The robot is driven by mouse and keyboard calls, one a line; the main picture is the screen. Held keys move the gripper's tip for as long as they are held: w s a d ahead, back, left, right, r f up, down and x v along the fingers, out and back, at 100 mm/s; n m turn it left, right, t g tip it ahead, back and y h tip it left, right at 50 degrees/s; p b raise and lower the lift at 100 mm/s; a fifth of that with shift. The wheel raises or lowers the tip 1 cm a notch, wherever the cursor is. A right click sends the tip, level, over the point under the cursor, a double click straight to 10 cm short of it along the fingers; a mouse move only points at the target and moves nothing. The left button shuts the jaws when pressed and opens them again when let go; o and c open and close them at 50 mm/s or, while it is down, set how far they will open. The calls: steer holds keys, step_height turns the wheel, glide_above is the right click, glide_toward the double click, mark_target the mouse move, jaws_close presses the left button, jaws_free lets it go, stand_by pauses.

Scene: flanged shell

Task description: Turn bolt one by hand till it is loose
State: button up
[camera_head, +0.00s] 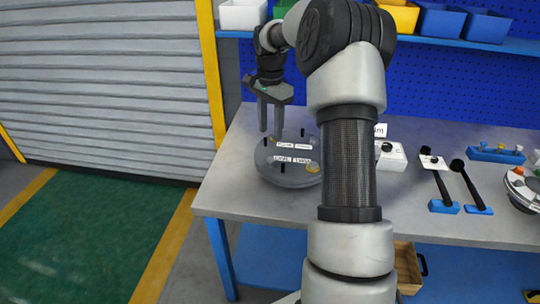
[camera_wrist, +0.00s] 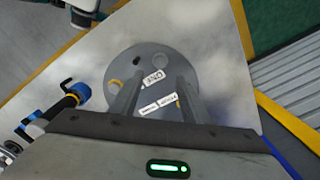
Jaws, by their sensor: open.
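The flanged shell (camera_head: 290,178) is a round grey disc on the left part of the workbench. White labels (camera_head: 292,160) lie across its top, too small to read surely. Small dark upright pegs and a brass-coloured piece (camera_head: 312,166) stand on it; I cannot tell which is bolt one. My gripper (camera_head: 271,133) points down over the shell's back left part, fingers apart with nothing seen between them. My fingers partly hide the labels.
Right of the shell on the workbench (camera_head: 235,185) are a white box (camera_head: 391,156), two black-handled tools in blue holders (camera_head: 444,207), and a blue rack (camera_head: 495,154). Bins line the shelf behind. The bench's left front corner is bare.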

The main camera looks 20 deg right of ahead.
mark_target(270, 159)
step_height(270, 159, down, 10)
steer(key=shift+f+b, duration=0.15)
steer(key=shift+b, duration=0.2)
steer(key=c, duration=1.1)
